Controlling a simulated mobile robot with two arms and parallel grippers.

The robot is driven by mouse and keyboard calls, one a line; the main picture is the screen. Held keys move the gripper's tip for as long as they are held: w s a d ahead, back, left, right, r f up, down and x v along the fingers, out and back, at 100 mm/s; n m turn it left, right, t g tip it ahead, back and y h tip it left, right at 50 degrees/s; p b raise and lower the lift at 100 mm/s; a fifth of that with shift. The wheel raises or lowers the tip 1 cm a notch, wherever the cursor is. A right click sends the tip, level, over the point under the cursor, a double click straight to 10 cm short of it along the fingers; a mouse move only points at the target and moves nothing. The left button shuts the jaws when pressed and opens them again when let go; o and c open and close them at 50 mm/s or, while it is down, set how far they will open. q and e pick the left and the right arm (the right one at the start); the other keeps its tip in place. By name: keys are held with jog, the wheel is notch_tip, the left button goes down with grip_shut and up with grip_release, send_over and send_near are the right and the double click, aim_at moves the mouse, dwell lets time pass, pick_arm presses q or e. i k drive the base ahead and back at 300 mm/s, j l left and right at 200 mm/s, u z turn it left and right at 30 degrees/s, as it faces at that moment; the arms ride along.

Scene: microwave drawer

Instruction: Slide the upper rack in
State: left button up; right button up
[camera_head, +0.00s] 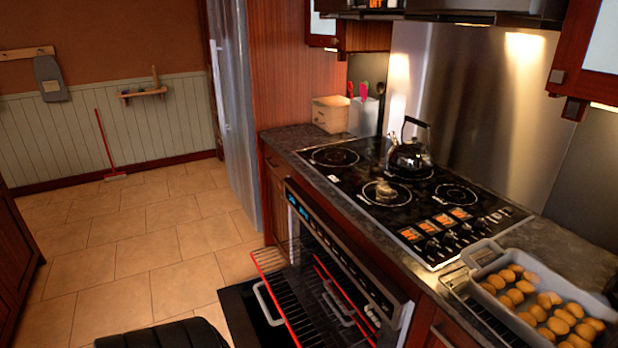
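The oven (335,258) under the cooktop is open, with its dark door (236,312) lowered toward the floor. The upper rack (283,298), a dark wire grid with a red front rail, sticks out of the oven over the door. A second red rail (335,290) shows closer to the oven opening. Pale looped handles (265,305) show below and beside the rack; I cannot tell what they belong to. The near end of the rack is cut off by the bottom edge. Neither of my grippers can be made out.
A grey tray of round golden food (545,310) stands on the right counter. A kettle (408,155) sits on the black cooktop (385,195). The tiled floor (140,255) left of the oven is clear. A dark ribbed shape lies at the bottom edge.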

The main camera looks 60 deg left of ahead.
aim_at(273, 323)
jog(key=u, duration=2.1)
